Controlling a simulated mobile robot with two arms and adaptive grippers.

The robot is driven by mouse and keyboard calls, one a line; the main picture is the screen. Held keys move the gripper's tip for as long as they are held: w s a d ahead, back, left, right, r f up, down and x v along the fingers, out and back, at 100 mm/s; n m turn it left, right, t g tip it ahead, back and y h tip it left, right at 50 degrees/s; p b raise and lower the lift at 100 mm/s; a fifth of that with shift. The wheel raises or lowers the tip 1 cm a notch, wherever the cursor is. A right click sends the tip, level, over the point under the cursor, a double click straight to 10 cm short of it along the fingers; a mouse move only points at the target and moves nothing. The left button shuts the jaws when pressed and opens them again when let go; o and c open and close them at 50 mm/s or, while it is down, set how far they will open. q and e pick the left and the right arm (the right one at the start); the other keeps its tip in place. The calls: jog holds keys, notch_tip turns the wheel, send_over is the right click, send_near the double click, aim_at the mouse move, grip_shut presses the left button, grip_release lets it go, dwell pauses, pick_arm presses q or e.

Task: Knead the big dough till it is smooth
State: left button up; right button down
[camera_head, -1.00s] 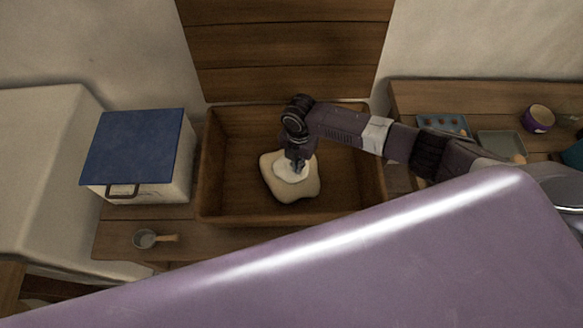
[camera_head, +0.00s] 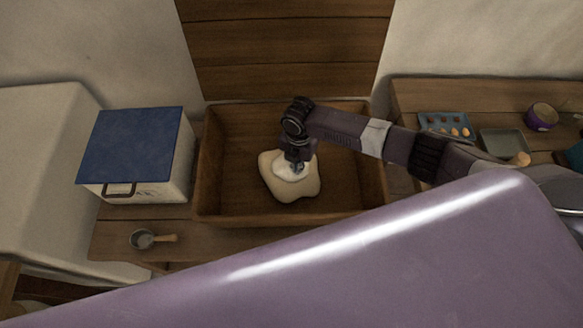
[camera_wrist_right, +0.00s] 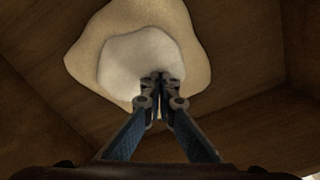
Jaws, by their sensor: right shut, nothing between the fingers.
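The big dough (camera_head: 298,188) is a pale lump on the floor of the wooden trough (camera_head: 345,190). A whiter, rounded patch lies on top of it, and its outline is uneven. In the right wrist view the dough (camera_wrist_right: 195,38) shows a whiter raised part (camera_wrist_right: 130,62) at its middle. My right gripper (camera_head: 297,168) points down at the dough from above. Its fingertips (camera_wrist_right: 160,77) are together, empty, and appear at the edge of the white part; I cannot tell how deeply they press in. My left gripper is not in view.
A white bin with a blue lid (camera_head: 135,145) stands left of the trough. A small scoop (camera_head: 150,239) lies in front of it. On the right table are an egg tray (camera_head: 440,120), a grey tray (camera_head: 500,143) and a purple cup (camera_head: 541,117). The trough walls surround the dough.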

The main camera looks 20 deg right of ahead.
jog(key=shift+s+f, duration=0.1)
jog(key=shift+f, duration=0.65)
dwell(1.4)
notch_tip(320, 180, up, 4)
jog(key=p, duration=0.3)
jog(key=shift+f, duration=0.2)
dwell(1.0)
jog(key=shift+w+a+f+b, duration=0.1)
jog(key=shift+w+f+b, duration=0.05)
jog(key=shift+w+b, duration=0.55)
jog(key=w+b, duration=0.2)
jog(key=w, duration=0.1)
jog(key=shift+w+a+b, duration=0.15)
jog(key=shift+a+b, duration=0.2)
jog(key=shift+b, duration=0.05)
jog(key=shift+w+b, duration=0.3)
jog(key=shift+w, duration=0.2)
